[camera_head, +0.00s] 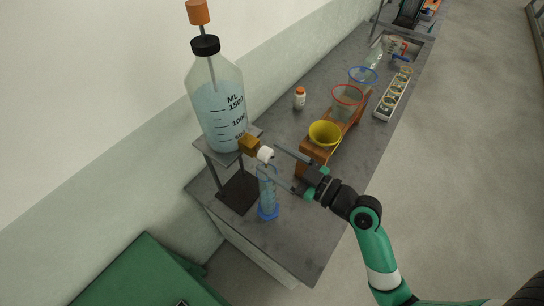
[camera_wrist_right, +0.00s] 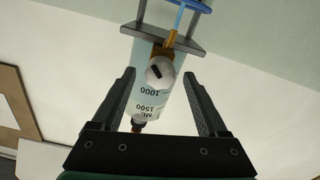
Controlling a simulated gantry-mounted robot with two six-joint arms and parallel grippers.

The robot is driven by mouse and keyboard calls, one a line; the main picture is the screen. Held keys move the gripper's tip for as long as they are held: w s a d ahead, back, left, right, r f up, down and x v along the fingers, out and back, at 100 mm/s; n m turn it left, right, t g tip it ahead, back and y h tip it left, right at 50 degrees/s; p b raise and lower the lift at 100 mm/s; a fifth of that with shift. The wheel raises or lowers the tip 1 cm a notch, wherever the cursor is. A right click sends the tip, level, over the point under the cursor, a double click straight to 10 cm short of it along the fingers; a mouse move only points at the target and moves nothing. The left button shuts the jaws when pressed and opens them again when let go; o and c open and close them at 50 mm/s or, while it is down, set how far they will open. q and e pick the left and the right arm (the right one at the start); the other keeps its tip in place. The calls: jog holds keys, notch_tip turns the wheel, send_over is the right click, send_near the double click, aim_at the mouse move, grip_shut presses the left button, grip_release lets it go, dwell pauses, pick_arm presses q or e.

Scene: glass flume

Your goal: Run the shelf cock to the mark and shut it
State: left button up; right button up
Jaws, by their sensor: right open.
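A large clear bottle (camera_head: 219,112) with a black cap and an ML scale stands on a raised shelf (camera_head: 207,144), holding pale blue liquid. A brass-coloured cock (camera_head: 249,146) with a white knob (camera_head: 265,154) sticks out near its bottom. A measuring cylinder (camera_head: 267,191) with a blue foot stands below the cock; its liquid level is too small to read. My right gripper (camera_head: 271,161) is open, its fingers pointing at the knob. In the wrist view the white knob (camera_wrist_right: 160,72) sits between the open fingertips (camera_wrist_right: 160,80), with a gap each side. My left gripper is out of view.
A wooden rack (camera_head: 312,158) with yellow (camera_head: 324,133), red (camera_head: 347,98) and blue funnels stands behind my right gripper. A small white bottle (camera_head: 299,99) is near the wall. A long tray (camera_head: 394,97) and a sink lie farther back. The front bench corner (camera_head: 305,250) is clear.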

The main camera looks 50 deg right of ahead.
jog(key=shift+w, duration=0.6)
grip_shut()
jog(key=m+p, duration=0.1)
jog(key=m, duration=0.3)
jog(key=shift+p, duration=0.35)
jog(key=shift+m+p, duration=0.85)
jog(key=shift+m, duration=1.55)
grip_release()
